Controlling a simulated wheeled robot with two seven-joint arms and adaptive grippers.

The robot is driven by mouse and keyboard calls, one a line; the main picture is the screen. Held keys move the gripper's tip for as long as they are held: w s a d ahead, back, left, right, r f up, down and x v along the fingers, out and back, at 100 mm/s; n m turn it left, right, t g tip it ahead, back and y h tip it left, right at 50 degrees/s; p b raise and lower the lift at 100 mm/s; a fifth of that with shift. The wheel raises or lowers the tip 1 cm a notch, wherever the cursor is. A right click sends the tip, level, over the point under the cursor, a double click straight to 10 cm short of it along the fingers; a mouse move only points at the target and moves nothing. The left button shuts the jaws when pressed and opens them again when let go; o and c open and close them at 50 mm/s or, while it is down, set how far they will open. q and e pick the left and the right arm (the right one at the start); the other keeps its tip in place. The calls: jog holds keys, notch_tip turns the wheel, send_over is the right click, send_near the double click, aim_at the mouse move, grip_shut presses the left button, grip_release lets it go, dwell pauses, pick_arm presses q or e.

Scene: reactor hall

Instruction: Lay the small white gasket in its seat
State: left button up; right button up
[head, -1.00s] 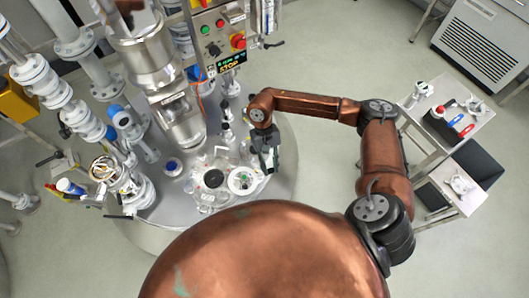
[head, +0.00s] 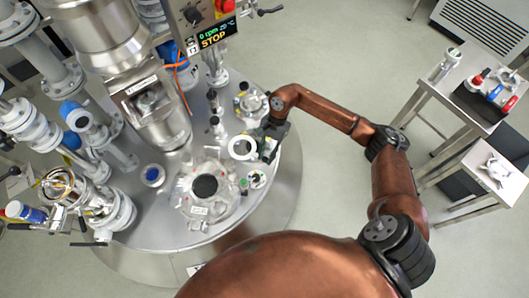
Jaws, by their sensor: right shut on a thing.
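The small white gasket (head: 233,146) is a flat white ring above the round steel vessel top, up and right of the central glassy lid (head: 184,210). My right gripper (head: 262,147) is shut on the ring's right edge. A small round fitting (head: 256,179) with a pale face and a dark centre sits just below the ring in the picture. Another round metal fitting (head: 249,104) stands above it. I cannot tell which fitting is the seat, nor the ring's exact height. My left gripper is not in view.
A control box with a STOP display (head: 215,34) hangs above the vessel. A blue-topped cap (head: 152,175) sits left of the lid. Pipes and valves (head: 95,205) crowd the left. A steel side table (head: 430,100) stands at right across clear floor.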

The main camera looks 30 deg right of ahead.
jog(key=shift+w+d+f+m+t+y+b, duration=0.1)
jog(key=shift+w+d+f+m+t+b, duration=0.15)
jog(key=shift+w+d+f+m+b, duration=1.2)
jog(key=shift+s+a+f+n+t+y+b, duration=0.25)
jog(key=shift+f+b, duration=0.6)
jog(key=shift+f, duration=1.6)
jog(key=shift+w+d+f+m+t+h+b, duration=0.1)
jog(key=shift+w+d+f+m+t+b, duration=0.2)
jog(key=shift+w+d+f+m+b, duration=1.2)
jog(key=shift+s+a+f+n, duration=0.65)
jog(key=shift+a+f+n, duration=0.05)
jog(key=shift+a+f, duration=0.1)
jog(key=shift+f, duration=0.75)
jog(key=shift+f+b, duration=0.25)
jog(key=shift+b, duration=0.05)
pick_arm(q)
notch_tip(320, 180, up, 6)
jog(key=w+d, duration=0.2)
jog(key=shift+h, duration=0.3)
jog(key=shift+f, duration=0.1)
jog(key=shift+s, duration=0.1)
pick_arm(e)
jog(key=o, duration=1)
